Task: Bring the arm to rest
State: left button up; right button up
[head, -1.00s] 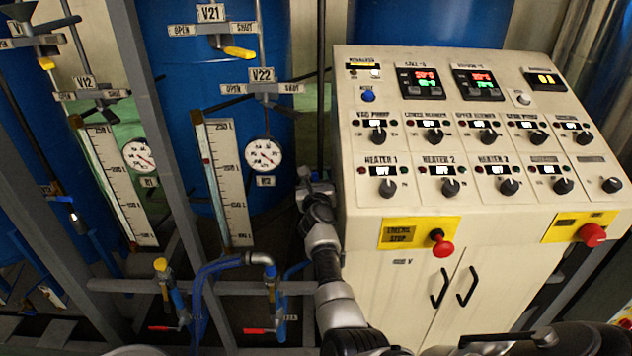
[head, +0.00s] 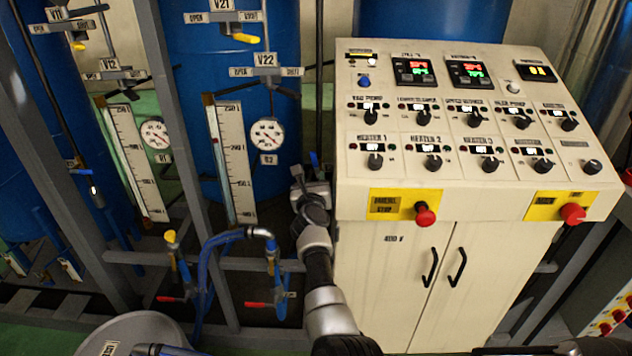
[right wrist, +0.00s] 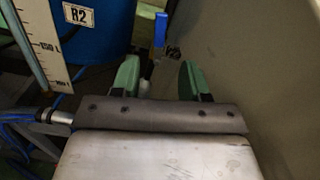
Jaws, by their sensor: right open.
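My right arm (head: 322,290) rises from the bottom middle of the head view, in front of the left edge of the control cabinet (head: 400,275). Its gripper (head: 312,178) is at the upper end, beside the cabinet's left side and right of gauge R2 (head: 267,134). In the right wrist view, its two green fingers (right wrist: 158,82) stand apart. No held object shows between them. My left gripper is not in view.
The cabinet's sloped panel carries several knobs and displays, with red stop buttons (head: 425,215) on its front. Blue tanks (head: 185,60) and grey frame posts (head: 172,120) stand at the left. Hoses and valves (head: 225,240) sit low. A grey drum (head: 125,335) is at bottom left.

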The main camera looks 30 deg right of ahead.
jog(key=s+a+f+n+y+b, duration=0.1)
jog(key=s+a+f+n+y, duration=0.2)
jog(key=f+n, duration=0.55)
jog(key=s+a+f+n+y, duration=0.2)
jog(key=s+a+f+n, duration=0.3)
jog(key=f, duration=0.7)
jog(key=s+a+f+n+g+y, duration=0.2)
jog(key=s+f+n, duration=0.45)
jog(key=f, duration=0.35)
jog(key=s+a+f+n+g+y, duration=0.2)
jog(key=s+f+n+g, duration=0.1)
jog(key=s+f+n, duration=0.5)
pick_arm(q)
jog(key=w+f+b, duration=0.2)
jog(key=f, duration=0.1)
pick_arm(e)
jog(key=s+f+n+g, duration=0.3)
jog(key=s+f+n, duration=0.2)
jog(key=s, duration=0.8)
jog(key=s+f+n+g, duration=0.3)
jog(key=s+f, duration=0.4)
jog(key=s, duration=0.6)
jog(key=s+f+n+g, duration=0.3)
jog(key=s+f+n, duration=0.3)
jog(key=s, duration=0.8)
jog(key=shift+a+f+n, duration=0.25)
jog(key=shift+a+n, duration=0.05)
